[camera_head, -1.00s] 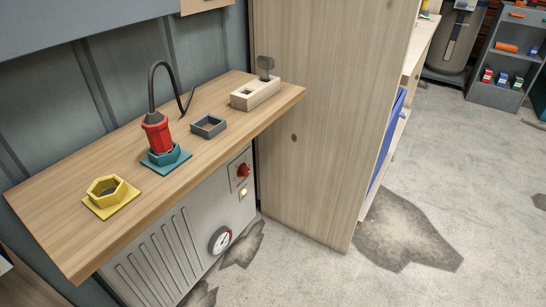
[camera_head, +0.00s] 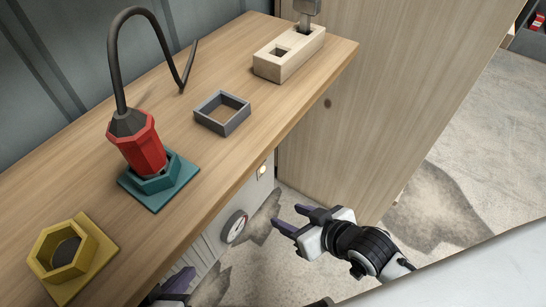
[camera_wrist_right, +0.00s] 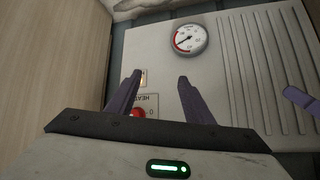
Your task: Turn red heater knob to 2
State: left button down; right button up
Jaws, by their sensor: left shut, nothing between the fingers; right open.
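The red heater knob (camera_wrist_right: 138,113) shows in the right wrist view, low between my fingers and partly hidden by the gripper body. Its panel, marked "HEAT" and "0", appears upside down, and I cannot tell where the knob points. In the head view the knob is hidden, with the worktop edge above the panel. My right gripper (camera_head: 288,217) is open and empty in front of the cabinet (camera_head: 207,246), its fingers pointing left towards it. My left gripper (camera_head: 180,283) is shut at the bottom edge of the head view, partly cut off; part of it shows in the right wrist view (camera_wrist_right: 300,101).
A lit amber lamp (camera_head: 262,171) and a round gauge (camera_head: 235,227) are on the cabinet front. The wooden worktop (camera_head: 240,148) overhangs it, carrying a red tool (camera_head: 141,150) in a teal holder. A tall wooden panel (camera_head: 385,90) stands beyond. Floor to the right is clear.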

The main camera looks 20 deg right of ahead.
jog(key=w+d+r+t+y, duration=0.3)
jog(key=w+d+t+y, duration=0.35)
jog(key=w, duration=0.25)
jog(key=b+x, duration=0.3)
jog(key=x, duration=0.6)
jog(key=shift+w+a+f, duration=0.25)
jog(key=shift+g, duration=0.25)
jog(key=shift+c, duration=0.6)
jog(key=c, duration=0.9)
pick_arm(q)
jog(key=shift+w+d+r+h, duration=0.2)
jog(key=shift+d+r+h, duration=0.05)
jog(key=shift+d, duration=0.25)
jog(key=shift+w+d+r+h, duration=0.15)
jog(key=shift+d+r+h, duration=0.1)
jog(key=shift+d, duration=0.25)
